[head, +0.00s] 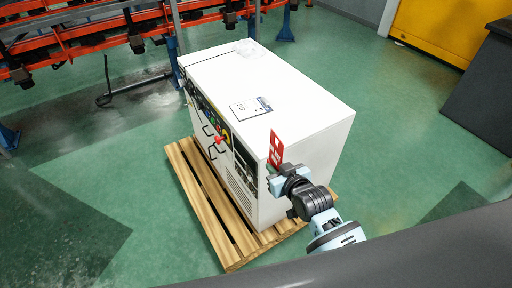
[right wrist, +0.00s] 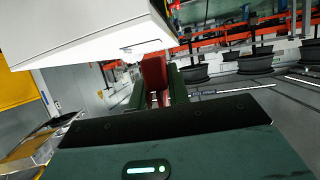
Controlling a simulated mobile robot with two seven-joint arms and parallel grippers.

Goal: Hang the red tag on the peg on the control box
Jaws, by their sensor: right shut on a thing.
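The red tag (head: 276,150) has white marks and stands upright at the near right corner of the white control box (head: 310,110). My right gripper (head: 274,174) is shut on the tag's lower part. In the right wrist view, the tag (right wrist: 154,76) shows between the two fingers (right wrist: 156,92), just below the box (right wrist: 90,38). I cannot tell whether the tag touches the box. The box's panel side has a red knob (head: 219,140), buttons and dark handles. I cannot make out the peg for certain. My left gripper is out of view.
The box stands on a wooden pallet (head: 205,205) on a green floor. A label sheet (head: 251,107) lies on its top. An orange and blue rack (head: 100,35) runs behind. A yellow door (head: 445,35) and a dark cabinet (head: 485,95) are at the right. Floor to the left is mostly clear.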

